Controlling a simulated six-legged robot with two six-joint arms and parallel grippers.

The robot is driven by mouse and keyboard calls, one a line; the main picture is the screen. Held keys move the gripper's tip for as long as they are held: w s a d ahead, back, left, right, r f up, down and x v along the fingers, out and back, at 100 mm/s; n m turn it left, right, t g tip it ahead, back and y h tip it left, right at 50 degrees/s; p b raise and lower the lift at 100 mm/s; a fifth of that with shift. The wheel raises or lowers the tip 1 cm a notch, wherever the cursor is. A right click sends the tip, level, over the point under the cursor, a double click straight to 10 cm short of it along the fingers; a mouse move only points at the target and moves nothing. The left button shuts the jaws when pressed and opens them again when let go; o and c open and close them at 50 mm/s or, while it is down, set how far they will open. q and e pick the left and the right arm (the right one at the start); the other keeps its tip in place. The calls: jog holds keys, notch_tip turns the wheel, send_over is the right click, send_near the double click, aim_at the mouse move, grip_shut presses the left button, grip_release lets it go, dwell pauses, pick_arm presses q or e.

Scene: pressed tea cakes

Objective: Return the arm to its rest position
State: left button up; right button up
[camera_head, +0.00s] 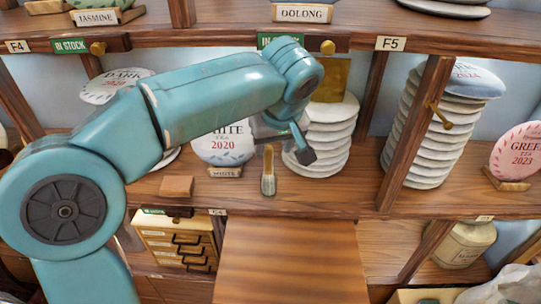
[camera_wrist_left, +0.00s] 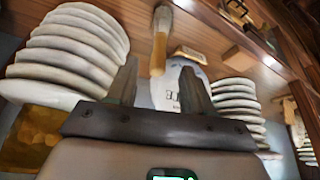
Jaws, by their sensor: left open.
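My teal left arm comes in from the left and bends down in front of the shelf. My right gripper is not in view.
A red-pink tea cake (camera_head: 517,150) is at far right. A small brown block (camera_head: 177,186) lies left of the brush. The upper shelf edge (camera_head: 200,40) runs just above my arm.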

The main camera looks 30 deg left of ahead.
pick_arm(q)
jog(key=shift+v, duration=1.1)
jog(key=shift+s+f, duration=0.1)
